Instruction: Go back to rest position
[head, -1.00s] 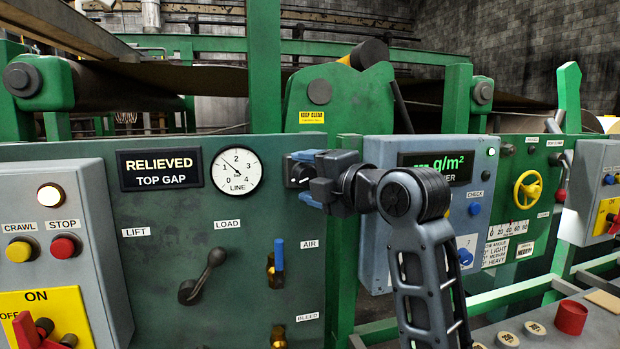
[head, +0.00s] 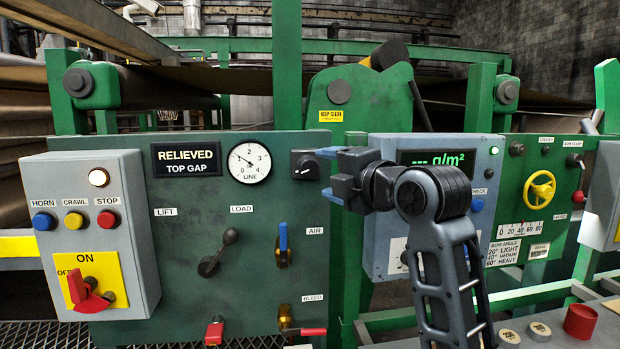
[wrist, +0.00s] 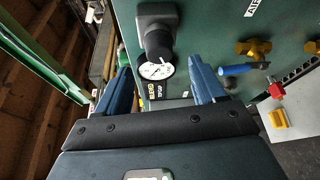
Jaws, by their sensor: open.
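My gripper (head: 329,176) is at the centre of the head view, just right of a black rotary knob (head: 304,164) on the green panel (head: 200,264). Its blue fingers are apart, with nothing between them. In the wrist view my gripper (wrist: 163,88) also shows open, with the knob (wrist: 157,43) ahead of the gap between the fingers, apart from them. My arm rises from the lower right and partly hides the grey gauge box (head: 384,240).
A grey control box (head: 135,240) with buttons and a red switch (head: 88,292) stands at left. The panel carries a black lever (head: 217,252), a blue-handled air valve (head: 283,245) and a red-handled bleed valve (head: 303,331). A yellow handwheel (head: 539,190) and red cup (head: 580,321) are at right.

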